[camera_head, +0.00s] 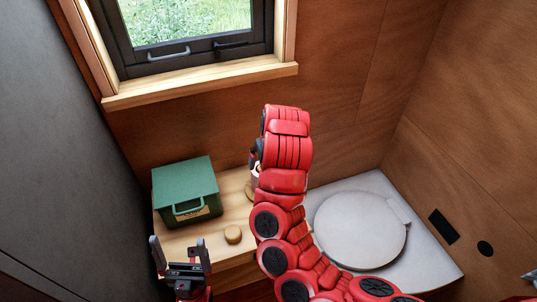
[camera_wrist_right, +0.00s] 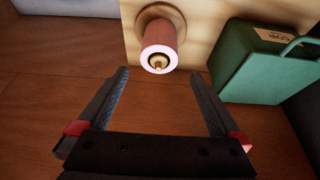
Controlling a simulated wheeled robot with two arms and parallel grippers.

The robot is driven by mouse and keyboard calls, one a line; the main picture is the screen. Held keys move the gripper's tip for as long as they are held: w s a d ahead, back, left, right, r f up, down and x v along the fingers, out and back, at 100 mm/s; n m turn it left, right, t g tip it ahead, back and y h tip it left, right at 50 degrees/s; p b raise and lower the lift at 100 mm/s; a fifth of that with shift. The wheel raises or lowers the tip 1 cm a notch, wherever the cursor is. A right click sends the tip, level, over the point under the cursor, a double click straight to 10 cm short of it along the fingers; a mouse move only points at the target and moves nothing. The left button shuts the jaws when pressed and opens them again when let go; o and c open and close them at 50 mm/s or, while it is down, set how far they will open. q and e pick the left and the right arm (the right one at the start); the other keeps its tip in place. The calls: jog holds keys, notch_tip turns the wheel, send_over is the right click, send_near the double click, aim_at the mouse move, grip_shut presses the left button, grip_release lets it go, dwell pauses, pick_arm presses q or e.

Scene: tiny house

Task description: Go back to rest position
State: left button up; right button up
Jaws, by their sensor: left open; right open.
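My left gripper (camera_head: 178,245) is at the lower left of the head view. Its two fingers are apart with nothing between them, in front of the wooden counter. My right arm (camera_head: 285,180), red and jointed, rises through the middle of the head view; its gripper is mostly hidden behind it. In the right wrist view my right gripper (camera_wrist_right: 159,75) is open and empty. A paper roll on a holder (camera_wrist_right: 159,44) stands just beyond its fingertips, apart from them. In the head view the roll is mostly hidden by the arm.
A round white lid (camera_head: 360,231) lies right of my arm. Walls and a window (camera_head: 190,22) close off the back.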

jog(key=shift+s+d+r, duration=0.1)
jog(key=shift+s+r, duration=0.05)
jog(key=shift+r, duration=0.3)
